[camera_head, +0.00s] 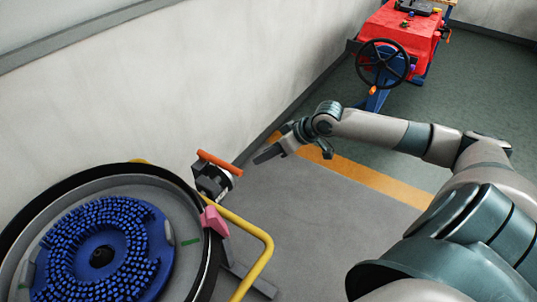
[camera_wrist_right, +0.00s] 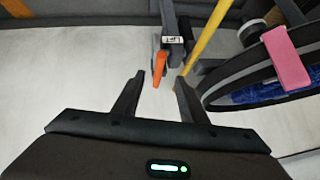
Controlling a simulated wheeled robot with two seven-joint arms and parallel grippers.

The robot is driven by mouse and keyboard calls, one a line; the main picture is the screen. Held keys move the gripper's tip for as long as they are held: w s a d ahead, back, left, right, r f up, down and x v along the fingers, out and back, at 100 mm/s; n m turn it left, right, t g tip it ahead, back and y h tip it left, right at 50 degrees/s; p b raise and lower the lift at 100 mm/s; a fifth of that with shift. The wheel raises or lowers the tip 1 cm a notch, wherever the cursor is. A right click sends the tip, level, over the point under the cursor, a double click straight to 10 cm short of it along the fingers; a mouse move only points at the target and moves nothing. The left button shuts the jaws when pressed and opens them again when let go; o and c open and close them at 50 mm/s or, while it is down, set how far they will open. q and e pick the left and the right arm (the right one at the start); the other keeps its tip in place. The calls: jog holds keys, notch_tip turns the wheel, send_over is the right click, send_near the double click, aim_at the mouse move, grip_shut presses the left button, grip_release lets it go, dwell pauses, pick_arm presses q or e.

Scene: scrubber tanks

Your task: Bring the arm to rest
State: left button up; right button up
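My right arm comes in from the right in the head view. Its gripper (camera_head: 278,147) hangs over the grey floor, to the right of an orange-handled lever (camera_head: 219,162) and apart from it. In the right wrist view the two dark fingers of the right gripper (camera_wrist_right: 156,98) stand apart with nothing between them. The orange handle (camera_wrist_right: 159,68) shows beyond the fingertips in that view. My left gripper is not in view.
A round tank with a blue brush (camera_head: 102,250) stands at the lower left, with a pink clamp (camera_head: 214,220) at its rim. A yellow rail (camera_head: 262,240) bends beside it. A red machine with a handwheel (camera_head: 383,63) stands at the back. Floor between them is clear.

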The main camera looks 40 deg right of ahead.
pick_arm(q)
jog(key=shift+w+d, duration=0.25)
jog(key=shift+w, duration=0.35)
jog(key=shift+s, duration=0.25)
